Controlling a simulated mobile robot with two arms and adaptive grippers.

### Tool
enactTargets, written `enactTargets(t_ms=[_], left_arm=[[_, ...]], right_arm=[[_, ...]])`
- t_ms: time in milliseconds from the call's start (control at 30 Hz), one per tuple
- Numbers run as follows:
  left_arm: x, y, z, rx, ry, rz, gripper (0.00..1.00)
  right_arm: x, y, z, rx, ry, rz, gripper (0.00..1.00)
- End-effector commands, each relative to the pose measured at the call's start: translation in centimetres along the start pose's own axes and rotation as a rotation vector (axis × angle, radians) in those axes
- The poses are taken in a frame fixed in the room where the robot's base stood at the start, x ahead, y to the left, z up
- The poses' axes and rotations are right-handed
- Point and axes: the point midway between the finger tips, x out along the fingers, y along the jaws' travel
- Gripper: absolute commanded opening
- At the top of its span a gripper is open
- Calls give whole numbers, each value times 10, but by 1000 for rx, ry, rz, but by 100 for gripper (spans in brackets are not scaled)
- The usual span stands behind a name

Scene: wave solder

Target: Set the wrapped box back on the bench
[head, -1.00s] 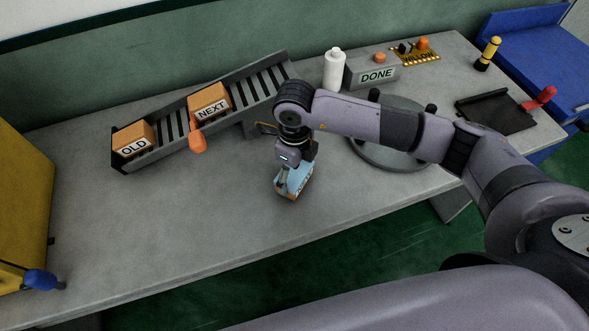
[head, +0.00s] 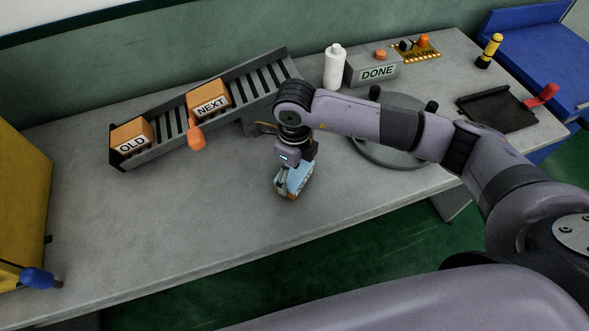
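The wrapped box (head: 298,179) is small, with a light blue wrap and a bit of orange-brown showing low down. It is over the middle of the grey bench (head: 190,215), near the front edge. My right gripper (head: 286,181) points down from above with its fingers closed on the box and hides part of it. The box is at or just above the bench top; I cannot tell whether it touches. My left gripper is not in view.
A roller chute (head: 172,128) holds orange boxes marked OLD (head: 132,136) and NEXT (head: 208,98), with an orange lever (head: 197,139) in front. A white bottle (head: 334,68), a DONE block (head: 373,72) and a round turntable (head: 372,154) stand behind and right. The bench's front left is clear.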

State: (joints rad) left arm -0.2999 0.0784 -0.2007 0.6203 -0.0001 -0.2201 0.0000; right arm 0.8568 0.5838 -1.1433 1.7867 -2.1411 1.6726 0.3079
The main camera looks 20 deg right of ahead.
Motion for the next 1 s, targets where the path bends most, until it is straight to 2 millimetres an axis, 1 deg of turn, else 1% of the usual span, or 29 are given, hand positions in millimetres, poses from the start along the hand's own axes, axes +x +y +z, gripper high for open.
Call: enactTargets(t_ms=[33,267,667,767,867,1000], left_arm=[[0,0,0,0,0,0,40],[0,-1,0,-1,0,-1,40],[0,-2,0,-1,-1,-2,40],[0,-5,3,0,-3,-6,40],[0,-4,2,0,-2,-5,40],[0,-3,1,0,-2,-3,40]], right_arm=[[-1,0,0,0,-1,0,85],[0,0,0,0,0,0,100],[1,0,-1,0,2,0,100],[-1,0,0,0,1,0,100],[-9,0,0,1,-1,0,100],[-34,-1,0,-1,-2,-2,100]])
